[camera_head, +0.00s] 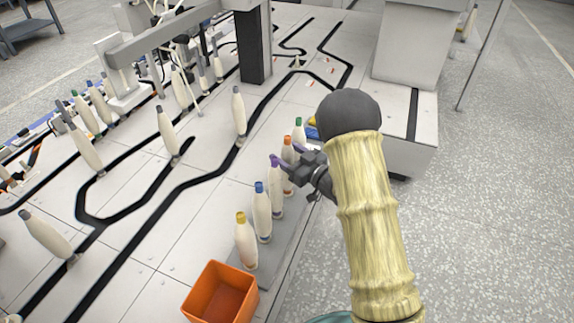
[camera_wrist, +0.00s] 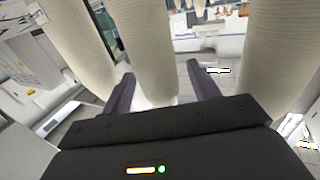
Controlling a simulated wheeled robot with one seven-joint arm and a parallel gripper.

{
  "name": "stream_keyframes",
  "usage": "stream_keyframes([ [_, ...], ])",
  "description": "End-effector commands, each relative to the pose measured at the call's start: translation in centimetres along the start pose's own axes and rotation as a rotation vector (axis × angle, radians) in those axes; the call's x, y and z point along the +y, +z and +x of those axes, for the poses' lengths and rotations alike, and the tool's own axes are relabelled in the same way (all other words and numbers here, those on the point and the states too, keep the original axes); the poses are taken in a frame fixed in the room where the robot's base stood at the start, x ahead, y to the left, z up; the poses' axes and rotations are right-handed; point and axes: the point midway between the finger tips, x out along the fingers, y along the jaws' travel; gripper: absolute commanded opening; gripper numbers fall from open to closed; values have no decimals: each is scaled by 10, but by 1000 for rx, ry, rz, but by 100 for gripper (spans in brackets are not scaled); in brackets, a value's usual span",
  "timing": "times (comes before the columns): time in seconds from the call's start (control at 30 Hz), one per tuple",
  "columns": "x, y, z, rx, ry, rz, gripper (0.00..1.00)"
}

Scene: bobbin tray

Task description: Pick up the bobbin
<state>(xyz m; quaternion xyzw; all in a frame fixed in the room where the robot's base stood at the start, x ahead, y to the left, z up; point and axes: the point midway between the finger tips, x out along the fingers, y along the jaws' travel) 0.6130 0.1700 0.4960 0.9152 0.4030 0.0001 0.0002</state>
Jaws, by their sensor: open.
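Several cream bobbins with coloured tops stand upright in a row along the table's right edge. In the head view they include a yellow-topped bobbin (camera_head: 246,243), a blue-topped one (camera_head: 262,214), a purple-topped one (camera_head: 277,198), an orange-topped one (camera_head: 287,145) and a green-topped one (camera_head: 298,133). My gripper (camera_head: 283,165) is at the purple- and orange-topped bobbins and partly covers them. In the wrist view, a bobbin (camera_wrist: 148,45) rises between my gripper's open fingers (camera_wrist: 162,90). I cannot tell its top colour or whether a finger touches it.
Neighbouring bobbins stand close on the left (camera_wrist: 78,40) and right (camera_wrist: 250,50) in the wrist view. An orange box (camera_head: 222,293) is at the near end of the row. More bobbins (camera_head: 240,112) stand along black tracks on the white table (camera_head: 205,215). Grey floor (camera_head: 480,220) is clear at right.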

Motion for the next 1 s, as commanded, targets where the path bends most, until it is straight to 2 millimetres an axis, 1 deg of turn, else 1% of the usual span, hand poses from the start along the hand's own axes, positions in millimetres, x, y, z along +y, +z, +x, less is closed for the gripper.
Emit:
stream_keyframes([
  [0.03, 0, 0, 0, 0, 0, 0, 58],
  [0.17, 0, 0, 0, 0, 0, 0, 33],
  [0.2, 0, 0, 0, 0, 0, 0, 25],
  [0.27, 0, 0, 0, 0, 0, 0, 13],
  [0.3, 0, 0, 0, 0, 0, 0, 12],
  [0.53, 0, -1, 0, 0, 0, 0, 12],
  [0.67, 0, -11, 0, 1, 1, 0, 12],
  [0.77, 0, -26, 0, 2, 1, 0, 12],
  [1.0, 0, -74, 0, 3, 1, 0, 12],
])
